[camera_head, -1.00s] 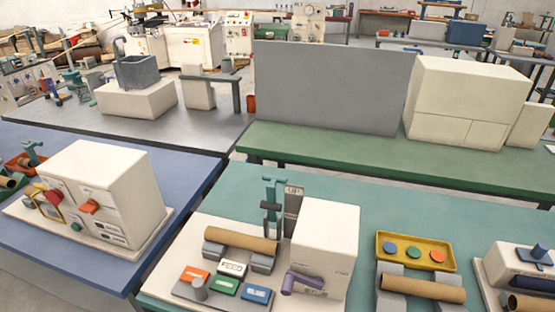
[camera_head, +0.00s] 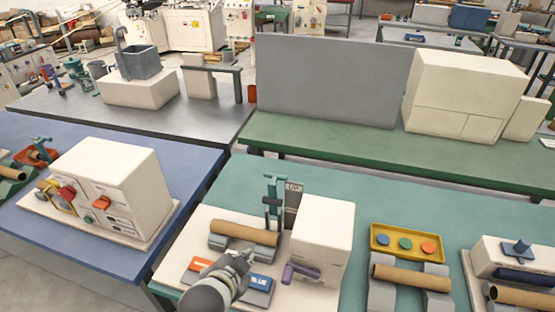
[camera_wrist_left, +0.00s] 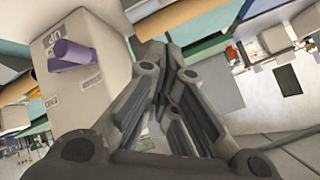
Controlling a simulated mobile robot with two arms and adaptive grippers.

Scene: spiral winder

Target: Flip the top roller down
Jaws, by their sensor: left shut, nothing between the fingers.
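The spiral winder has a white box (camera_head: 322,240) with a purple lever (camera_head: 300,273) low on its front. Beside the box stands an upright teal bracket (camera_head: 273,197), in front of a grey plate (camera_head: 293,196) marked "UP". A brown tube (camera_head: 244,231) lies on grey supports in front of the bracket. My left gripper (camera_head: 246,257) is shut and empty, above the button panel and left of the purple lever. In the left wrist view its fingers (camera_wrist_left: 165,75) are together, and the white box (camera_wrist_left: 85,95) with the purple lever (camera_wrist_left: 72,55) shows at left. My right gripper is not in view.
My left arm hides part of the button panel; an orange button (camera_head: 200,264) and a blue button (camera_head: 260,284) still show. A yellow tray (camera_head: 407,241) with coloured discs and another brown tube (camera_head: 411,277) are to the right. The teal table behind the winder is clear.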

